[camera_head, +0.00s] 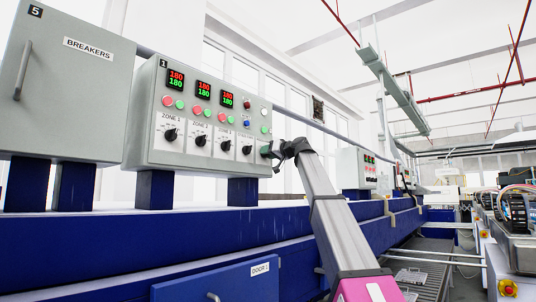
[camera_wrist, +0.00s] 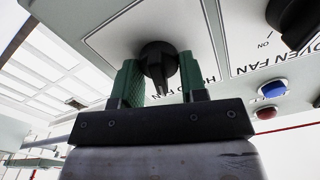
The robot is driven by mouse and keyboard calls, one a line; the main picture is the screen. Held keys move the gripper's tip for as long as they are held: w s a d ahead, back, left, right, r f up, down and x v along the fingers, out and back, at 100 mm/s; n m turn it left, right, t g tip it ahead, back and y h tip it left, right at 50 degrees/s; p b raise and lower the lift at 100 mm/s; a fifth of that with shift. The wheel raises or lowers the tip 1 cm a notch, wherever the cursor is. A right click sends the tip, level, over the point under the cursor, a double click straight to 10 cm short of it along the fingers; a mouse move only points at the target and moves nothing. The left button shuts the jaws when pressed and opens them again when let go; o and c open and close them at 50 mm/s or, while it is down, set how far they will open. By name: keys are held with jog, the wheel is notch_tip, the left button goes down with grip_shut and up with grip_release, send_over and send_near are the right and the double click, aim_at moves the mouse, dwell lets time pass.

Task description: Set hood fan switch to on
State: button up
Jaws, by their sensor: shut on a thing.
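The hood fan switch (camera_wrist: 158,55) is a black rotary knob on a light grey panel, and it shows in the wrist view with upside-down "HOOD FAN" lettering partly hidden below it. My gripper (camera_wrist: 159,80) has green fingers on either side of the knob and is shut on it. The knob's narrow grip points downward in the wrist view; its position marks are hidden or too unclear to read. In the head view my gripper (camera_head: 270,152) is at the lower right edge of control box 1 (camera_head: 150,139), where it hides the knob.
The oven fan knob (camera_wrist: 293,18), with an "ON" mark, and blue (camera_wrist: 272,88) and red (camera_wrist: 265,113) buttons are close by on the panel. The breakers box (camera_head: 75,100) stands to the left. A blue ledge (camera_head: 110,235) runs below. Free air is to the right.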

jog(key=shift+m, duration=1.1)
jog(key=o, duration=0.9)
jog(key=v, duration=1)
jog(key=shift+s+d, duration=0.3)
